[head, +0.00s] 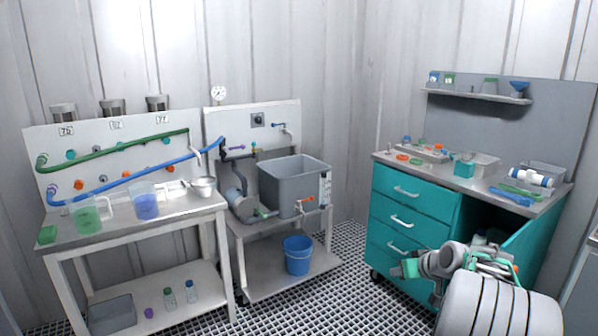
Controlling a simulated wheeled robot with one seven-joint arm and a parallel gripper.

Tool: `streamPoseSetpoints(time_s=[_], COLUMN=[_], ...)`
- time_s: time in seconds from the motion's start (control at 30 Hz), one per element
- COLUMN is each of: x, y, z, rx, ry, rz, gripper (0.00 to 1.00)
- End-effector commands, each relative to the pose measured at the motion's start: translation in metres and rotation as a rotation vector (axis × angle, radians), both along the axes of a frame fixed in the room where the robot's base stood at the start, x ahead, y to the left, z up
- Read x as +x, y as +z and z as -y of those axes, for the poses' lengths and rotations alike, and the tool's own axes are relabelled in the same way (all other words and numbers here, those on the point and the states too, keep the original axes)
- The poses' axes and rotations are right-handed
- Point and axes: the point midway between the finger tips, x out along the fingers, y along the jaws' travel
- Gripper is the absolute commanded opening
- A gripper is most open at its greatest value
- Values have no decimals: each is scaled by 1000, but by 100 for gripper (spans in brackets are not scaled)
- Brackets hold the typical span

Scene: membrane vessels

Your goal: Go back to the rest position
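My arm shows at the bottom right, in front of the teal drawer cabinet (412,190). Its thick pale link fills the corner, and grey joints with green parts lie folded beyond it. My gripper (411,268) seems to be the small green and grey end at the left of these joints, beside the lower drawers. It is small and partly hidden by the arm, so I cannot tell whether its fingers are open or shut. I see no object clearly held in it.
The cabinet top holds small trays, a white filter cartridge (531,178) and blue and green tools. At left, a bench (110,236) carries two jugs and hoses. A grey tank (293,185) stands mid-scene above a blue bucket (298,256). Grated floor (350,245) between is clear.

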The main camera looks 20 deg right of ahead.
Motion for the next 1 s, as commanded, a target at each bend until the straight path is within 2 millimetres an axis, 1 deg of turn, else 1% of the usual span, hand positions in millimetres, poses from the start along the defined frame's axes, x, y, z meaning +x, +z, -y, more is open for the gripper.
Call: streamPoseSetpoints(time_s=[0.03,0.07,0.1,0.17,0.2,0.27,0.3,0.37,0.4,0.43,0.5,0.6,0.63,0.73,1.0], x=[10,11,11,5,-3,-21,-37,-65,-87,-103,-138,-174,-180,-188,-187], y=[40,51,65,87,101,122,135,154,164,171,180,183,182,178,176], z=[-45,-70,-103,-152,-184,-230,-260,-300,-323,-338,-362,-380,-382,-384,-383], rx=[4,8,12,16,16,15,11,4,-3,-6,-18,-30,-32,-33,-33], ry=[39,57,76,104,122,146,161,180,190,196,202,206,205,202,201], rz=[-42,-71,-111,-169,-208,-267,-307,-364,-401,-426,-478,-527,-535,-548,-547], gripper=[22,22,22,22,22,22,22,22,22,22,22,22,22,22,22])
